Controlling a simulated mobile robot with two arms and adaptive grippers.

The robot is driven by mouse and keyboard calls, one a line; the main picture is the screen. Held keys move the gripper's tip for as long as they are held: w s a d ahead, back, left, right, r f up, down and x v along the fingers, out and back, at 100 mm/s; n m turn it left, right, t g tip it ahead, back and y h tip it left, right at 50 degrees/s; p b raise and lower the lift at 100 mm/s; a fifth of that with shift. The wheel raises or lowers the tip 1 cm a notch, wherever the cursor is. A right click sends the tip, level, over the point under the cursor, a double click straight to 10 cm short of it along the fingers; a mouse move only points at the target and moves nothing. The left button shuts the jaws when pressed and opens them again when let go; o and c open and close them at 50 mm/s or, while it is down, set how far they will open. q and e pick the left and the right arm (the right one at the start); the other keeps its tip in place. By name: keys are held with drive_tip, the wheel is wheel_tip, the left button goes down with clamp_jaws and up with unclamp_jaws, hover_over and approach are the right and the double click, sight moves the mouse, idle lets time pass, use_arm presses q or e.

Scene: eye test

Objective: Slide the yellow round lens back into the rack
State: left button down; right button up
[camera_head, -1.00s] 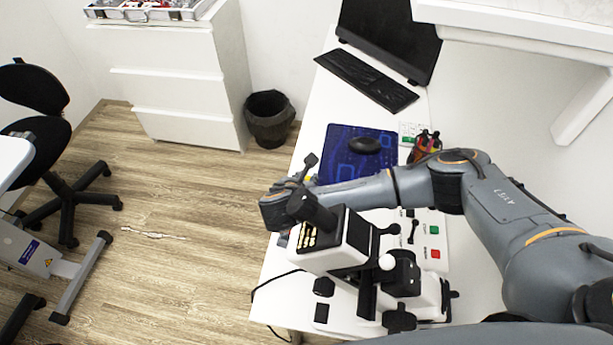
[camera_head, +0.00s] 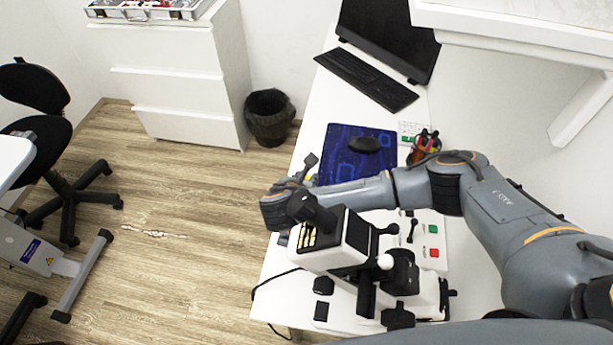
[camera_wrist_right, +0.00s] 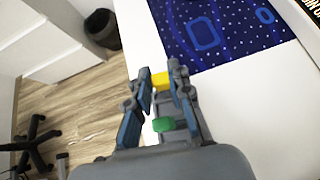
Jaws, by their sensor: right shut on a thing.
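My right gripper (camera_wrist_right: 160,82) is shut on the yellow lens (camera_wrist_right: 161,79), which shows between its fingertips in the right wrist view. The grey rack (camera_wrist_right: 180,136) lies below and between the fingers, at the edge of the white desk. A green piece (camera_wrist_right: 163,125) sits at the rack, nearer to my wrist. Whether the yellow lens touches the rack, I cannot tell. My left gripper is not in view.
The black and white eye test device (camera_head: 358,236) stands close to the gripper. A blue mat (camera_head: 342,143) with a black mouse (camera_head: 364,144), a keyboard (camera_head: 365,80) and a pen holder (camera_head: 425,146) are further back.

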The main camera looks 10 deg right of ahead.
drive_tip(key=shift+f, duration=0.65)
idle(0.5)
drive_tip(key=o, duration=0.9)
drive_tip(key=shift+o, duration=0.2)
